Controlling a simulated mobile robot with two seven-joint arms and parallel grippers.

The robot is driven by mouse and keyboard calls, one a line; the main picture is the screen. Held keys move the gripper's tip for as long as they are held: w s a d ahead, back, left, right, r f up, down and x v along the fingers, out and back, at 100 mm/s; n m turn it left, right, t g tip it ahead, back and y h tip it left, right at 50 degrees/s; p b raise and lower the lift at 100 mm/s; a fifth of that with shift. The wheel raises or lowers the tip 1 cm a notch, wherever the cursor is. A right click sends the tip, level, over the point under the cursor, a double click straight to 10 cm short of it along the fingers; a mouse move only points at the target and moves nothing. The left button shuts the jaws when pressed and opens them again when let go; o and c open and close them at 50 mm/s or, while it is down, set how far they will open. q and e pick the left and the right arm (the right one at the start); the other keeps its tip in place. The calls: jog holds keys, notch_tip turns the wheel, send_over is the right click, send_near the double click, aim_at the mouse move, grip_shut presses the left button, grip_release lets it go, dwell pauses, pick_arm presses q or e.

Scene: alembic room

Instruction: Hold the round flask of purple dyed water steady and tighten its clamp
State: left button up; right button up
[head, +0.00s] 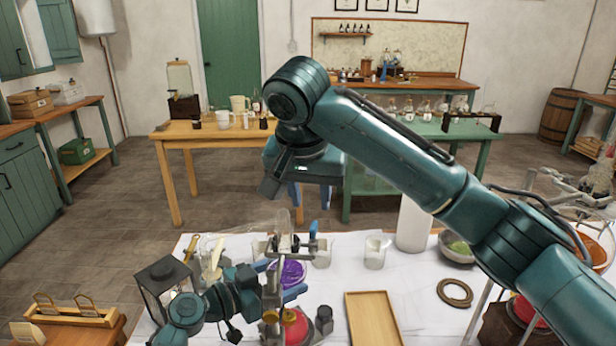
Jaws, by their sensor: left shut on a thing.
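The round flask of purple dyed water (291,274) is in the lower middle of the head view, above the white-covered table (405,290). The metal stand and its clamp (287,246) partly hide it, and a blue clamp handle (313,229) shows above right. My left gripper (279,279) reaches in from the left, its blue fingers on either side of the flask, shut on it.
A red-topped burner (296,326) sits below the flask. A lantern (164,286) stands at left, a wooden tray (374,318) and a rope ring (455,292) at right. A glass beaker (375,253) and white cylinder (413,224) stand behind. My right arm crosses the right side.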

aim_at(313, 225)
pick_arm(q)
jog(key=shift+f, duration=0.1)
pick_arm(e)
jog(key=shift+v, duration=2.25)
pick_arm(q)
jog(key=o, duration=0.5)
pick_arm(e)
jog(key=x, duration=1.2)
jog(key=shift+a, duration=0.1)
grip_shut()
